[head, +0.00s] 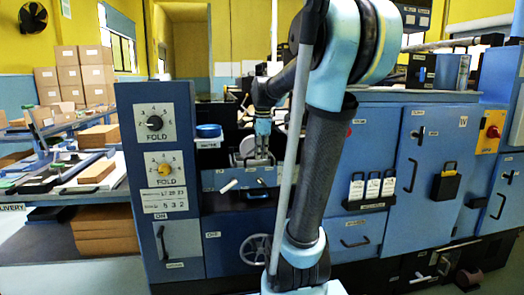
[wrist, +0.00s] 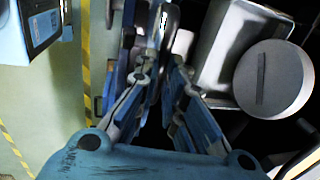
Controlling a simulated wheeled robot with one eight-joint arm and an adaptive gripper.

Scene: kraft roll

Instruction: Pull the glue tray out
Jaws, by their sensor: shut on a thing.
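The glue tray seems to be the blue-fronted unit (head: 222,179) low in the middle of the machine in the head view. Pale bar-like parts stick out of its front. My gripper (head: 258,160) points down at the upper edge of this front. In the wrist view my gripper (wrist: 160,50) has its fingers close around a narrow upright piece, which looks like the tray's grip. The fingers hide most of it, so its exact shape cannot be told. How far the tray sits out of the machine is not clear.
A handwheel (head: 255,249) sits below. A grey round disc (wrist: 273,79) is close on the fingers' right. The floor (wrist: 45,110) at left shows yellow-black striping.

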